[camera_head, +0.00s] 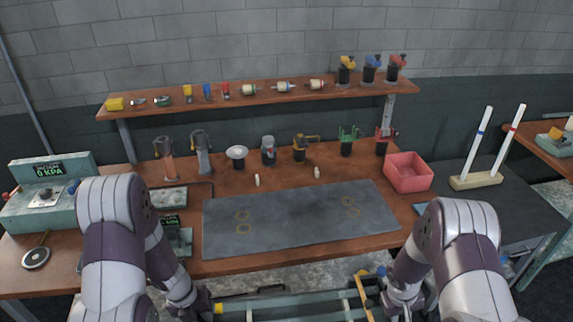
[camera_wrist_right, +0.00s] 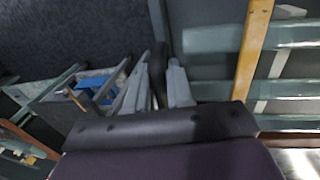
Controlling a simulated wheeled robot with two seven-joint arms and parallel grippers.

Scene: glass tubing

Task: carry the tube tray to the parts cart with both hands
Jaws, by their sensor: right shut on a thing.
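The tube tray (camera_head: 270,304), a grey-green frame with long pale tubes and a yellow crossbar, sits low at the bottom edge of the head view, in front of the bench and partly cut off. My right gripper (camera_head: 398,300) is at its right end. In the right wrist view its fingers (camera_wrist_right: 160,85) are closed around a dark upright piece, seemingly the tray's handle, and the tray's yellow bar (camera_wrist_right: 254,45) shows beside them. My left gripper (camera_head: 208,306) is at the tray's left end; its fingers are too hidden to read. I cannot tell which surface is the parts cart.
The wooden bench (camera_head: 300,262) with a grey mat (camera_head: 300,220) lies beyond the tray. A red bin (camera_head: 408,172) stands at its right. A dark side table (camera_head: 535,205) holds a stand (camera_head: 476,181) with two upright white tubes. Another wooden surface (camera_head: 545,140) is far right.

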